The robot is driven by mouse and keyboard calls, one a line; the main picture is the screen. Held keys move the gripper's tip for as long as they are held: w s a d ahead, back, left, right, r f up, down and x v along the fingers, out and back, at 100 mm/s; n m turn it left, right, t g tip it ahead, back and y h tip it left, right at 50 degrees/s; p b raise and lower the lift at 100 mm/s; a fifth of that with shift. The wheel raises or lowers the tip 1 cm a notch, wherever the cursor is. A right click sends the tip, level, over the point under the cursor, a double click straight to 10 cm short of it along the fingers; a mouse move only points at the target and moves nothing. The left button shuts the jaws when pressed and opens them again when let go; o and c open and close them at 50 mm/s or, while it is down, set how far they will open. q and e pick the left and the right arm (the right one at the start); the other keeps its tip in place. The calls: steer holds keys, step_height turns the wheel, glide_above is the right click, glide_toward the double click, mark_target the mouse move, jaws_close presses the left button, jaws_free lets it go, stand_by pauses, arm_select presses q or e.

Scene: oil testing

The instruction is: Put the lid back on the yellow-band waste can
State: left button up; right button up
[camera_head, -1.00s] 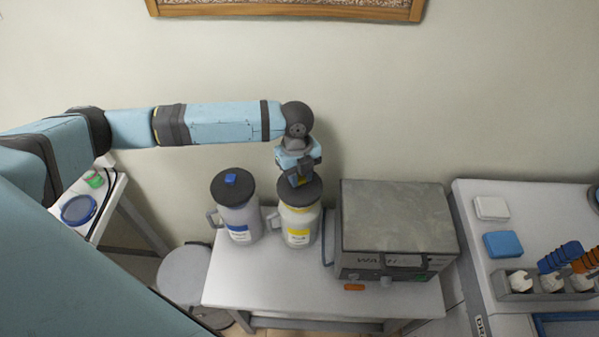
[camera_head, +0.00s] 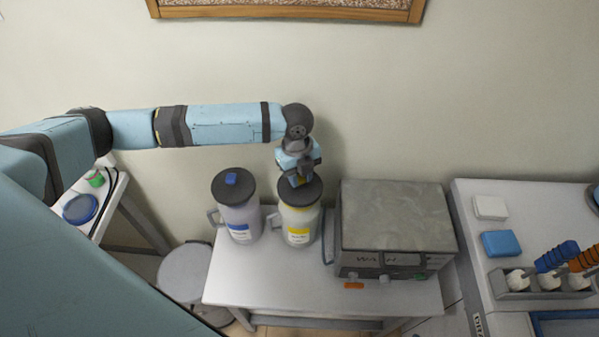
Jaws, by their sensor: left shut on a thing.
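The yellow-band waste can (camera_head: 299,225) stands upright on the small white table, with a yellow label on its front and a handle on its left. Its dark round lid (camera_head: 301,193) sits over the can's mouth; I cannot tell whether it is fully seated. My left gripper (camera_head: 298,178) reaches down from above and is shut on the lid at its top, so the lid's knob is mostly hidden. My right gripper is not in view.
A similar blue-label can (camera_head: 238,218) with a dark lid and blue knob stands close on the left. A grey boxy machine (camera_head: 396,220) stands close on the right. The white table (camera_head: 270,285) is clear in front. A wall is behind.

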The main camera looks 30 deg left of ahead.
arm_select(q)
steer(key=shift+p, duration=0.45)
stand_by(0.6)
stand_by(0.4)
steer(key=o, duration=1.5)
steer(key=shift+r+p, duration=2.35)
steer(key=shift+r, duration=1.1)
jaws_close()
